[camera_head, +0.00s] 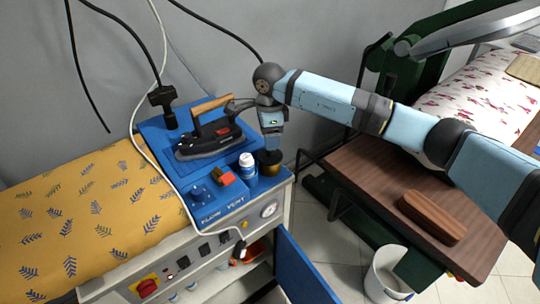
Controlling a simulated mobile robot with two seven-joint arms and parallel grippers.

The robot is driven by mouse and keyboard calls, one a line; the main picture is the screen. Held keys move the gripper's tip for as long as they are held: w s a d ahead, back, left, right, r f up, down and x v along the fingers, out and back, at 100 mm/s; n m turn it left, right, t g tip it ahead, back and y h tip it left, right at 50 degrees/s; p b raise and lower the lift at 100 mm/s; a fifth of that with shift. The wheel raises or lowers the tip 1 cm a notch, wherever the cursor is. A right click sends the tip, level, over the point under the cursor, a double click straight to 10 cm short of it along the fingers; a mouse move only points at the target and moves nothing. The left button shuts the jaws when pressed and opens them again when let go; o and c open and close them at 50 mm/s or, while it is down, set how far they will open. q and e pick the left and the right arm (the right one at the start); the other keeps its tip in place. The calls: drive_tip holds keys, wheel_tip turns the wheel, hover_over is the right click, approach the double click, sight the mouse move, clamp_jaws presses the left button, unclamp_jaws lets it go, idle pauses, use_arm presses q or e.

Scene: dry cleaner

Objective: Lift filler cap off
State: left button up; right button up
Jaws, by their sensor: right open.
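The filler cap (268,157) appears as a dark round top above a brass-coloured fitting (270,170), at the right rear corner of the blue panel on the ironing unit. My right arm reaches in from the right, and its gripper (271,146) points down right over the cap. The gripper is open. Its fingers are small and dark against the cap, so I cannot tell whether they touch it. The cap appears seated on the fitting. My left gripper is not in view.
A white bottle (248,167) stands just left of the fitting, and an iron (209,136) rests behind it. A red-topped block (226,178) and a gauge (269,210) are near. A brown table (375,170) with a wooden block (432,217) stands right, above a white bin (388,277).

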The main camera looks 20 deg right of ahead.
sight(270, 154)
drive_tip(key=f, duration=0.4)
drive_tip(key=shift+w+d+f, duration=0.1)
drive_tip(key=shift+d+f, duration=0.1)
drive_tip(key=shift+f, duration=0.1)
drive_tip(key=c, duration=1)
drive_tip(key=shift+r, duration=0.15)
